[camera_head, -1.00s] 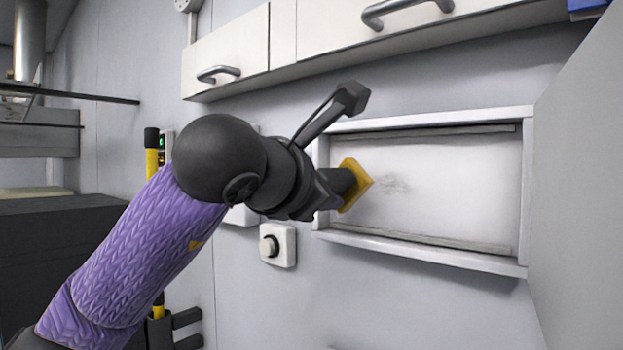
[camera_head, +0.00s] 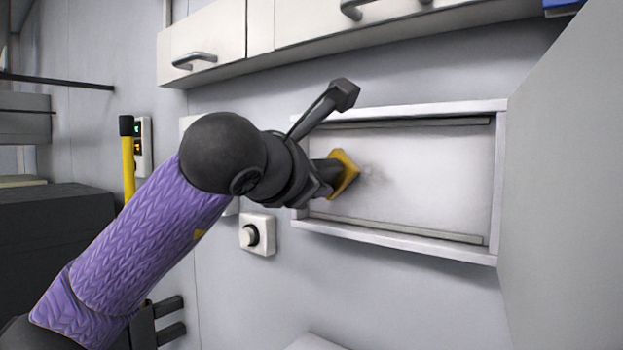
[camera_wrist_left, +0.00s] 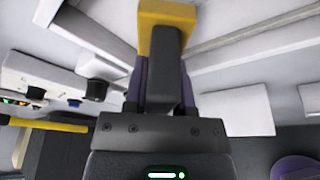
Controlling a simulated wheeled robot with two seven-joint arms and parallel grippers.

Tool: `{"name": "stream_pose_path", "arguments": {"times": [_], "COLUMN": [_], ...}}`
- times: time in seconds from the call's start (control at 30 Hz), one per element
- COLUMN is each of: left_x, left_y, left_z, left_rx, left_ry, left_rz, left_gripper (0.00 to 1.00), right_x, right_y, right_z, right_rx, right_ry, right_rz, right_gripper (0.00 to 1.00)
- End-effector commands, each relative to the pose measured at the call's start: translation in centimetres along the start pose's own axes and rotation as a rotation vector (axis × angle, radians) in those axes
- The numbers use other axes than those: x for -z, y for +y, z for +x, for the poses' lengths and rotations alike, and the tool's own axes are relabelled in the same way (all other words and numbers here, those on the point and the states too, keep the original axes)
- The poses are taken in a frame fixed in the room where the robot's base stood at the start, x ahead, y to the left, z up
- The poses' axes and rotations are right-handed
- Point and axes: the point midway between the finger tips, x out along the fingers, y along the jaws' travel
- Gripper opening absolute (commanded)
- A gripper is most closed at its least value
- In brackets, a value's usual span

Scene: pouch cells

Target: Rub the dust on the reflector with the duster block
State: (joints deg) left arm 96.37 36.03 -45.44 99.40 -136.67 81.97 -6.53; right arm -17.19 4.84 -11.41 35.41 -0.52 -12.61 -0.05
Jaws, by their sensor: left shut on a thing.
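The reflector (camera_head: 430,185) is a pale panel set in a white frame on the wall in the head view. A faint grey dust smudge (camera_head: 374,174) lies on its left part. The duster block (camera_head: 345,174) has a yellow pad and a dark handle; it also shows in the left wrist view (camera_wrist_left: 167,28). My left gripper (camera_head: 316,182) is shut on the handle. The pad is at the left part of the reflector, just left of the visible smudge. I cannot tell whether the pad touches the surface. My right gripper is not in view.
A grey panel (camera_head: 565,170) stands out at the right of the reflector. White cabinets with handles (camera_head: 205,45) hang above. A white box with a dark knob (camera_head: 257,234) is on the wall below left. A yellow post (camera_head: 128,165) stands at the left.

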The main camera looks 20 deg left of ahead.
Motion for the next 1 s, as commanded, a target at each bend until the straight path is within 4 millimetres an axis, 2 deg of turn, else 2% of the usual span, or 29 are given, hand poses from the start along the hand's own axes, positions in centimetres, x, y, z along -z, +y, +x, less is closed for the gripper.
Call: {"name": "stream_pose_path", "arguments": {"times": [0.37, 0.87, 1.0], "left_x": [-0.3, -0.5, -0.9], "left_y": [0.0, 0.0, -0.5], "left_z": [0.7, 1.6, 1.4], "left_rx": [0.001, 0.000, 0.001], "left_ry": [-0.001, -0.001, -0.003], "left_rz": [0.000, 0.000, 0.002], "left_gripper": [0.00, 0.00, 0.00], "right_x": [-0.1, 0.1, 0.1], "right_y": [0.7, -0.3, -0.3], "right_z": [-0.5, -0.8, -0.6], "right_rx": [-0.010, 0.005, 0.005], "right_ry": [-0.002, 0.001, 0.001], "right_rz": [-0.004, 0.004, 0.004], "right_gripper": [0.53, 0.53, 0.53]}}
